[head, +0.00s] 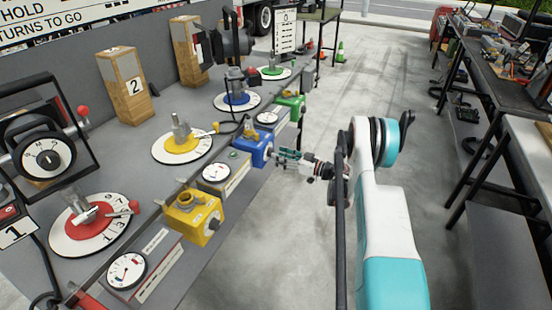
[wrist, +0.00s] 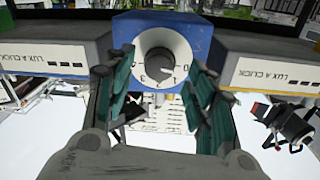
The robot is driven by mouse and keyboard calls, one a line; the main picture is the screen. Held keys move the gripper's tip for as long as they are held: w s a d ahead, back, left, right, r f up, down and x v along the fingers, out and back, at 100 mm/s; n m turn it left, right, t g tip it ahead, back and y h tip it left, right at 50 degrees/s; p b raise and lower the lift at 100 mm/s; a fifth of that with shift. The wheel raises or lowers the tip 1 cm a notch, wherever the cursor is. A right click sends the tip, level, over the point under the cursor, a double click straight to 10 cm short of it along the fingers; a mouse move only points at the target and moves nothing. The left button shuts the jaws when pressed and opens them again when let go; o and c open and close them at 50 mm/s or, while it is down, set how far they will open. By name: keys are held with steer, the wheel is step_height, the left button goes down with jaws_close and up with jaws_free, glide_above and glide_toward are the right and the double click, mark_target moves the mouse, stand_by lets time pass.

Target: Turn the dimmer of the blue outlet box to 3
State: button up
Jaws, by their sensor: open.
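The blue outlet box (head: 257,147) is fixed to the front edge of the long grey bench, between the yellow and green boxes. In the wrist view its blue face (wrist: 124,31) carries the round dimmer knob (wrist: 157,52) on a white dial with digits including 0, 1 and 3. The knob's exact setting cannot be read. My gripper (head: 279,154) faces the box from the aisle side. In the wrist view its two green fingers (wrist: 157,80) are spread apart and empty, one toward each side of the dial. I cannot tell whether either fingertip touches the knob.
A yellow box (head: 192,216) and a green box (head: 290,106) sit along the same edge, with meters (head: 217,172) between. The aisle floor (head: 310,230) is clear beside my arm. Black tables (head: 500,70) with tools stand at right.

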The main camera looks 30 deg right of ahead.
mark_target(271, 153)
steer(key=shift+x, duration=1.25)
steer(key=shift+c, duration=0.5)
steer(key=c, duration=1)
steer(key=shift+o, duration=0.2)
steer(key=m, duration=1.1)
steer(key=m+g, duration=0.1)
steer(key=m, duration=1)
steer(key=shift+w+r+m+y, duration=0.1)
steer(key=shift+r+m+y, duration=0.1)
steer(key=shift+m+y, duration=0.15)
steer(key=shift+m, duration=0.25)
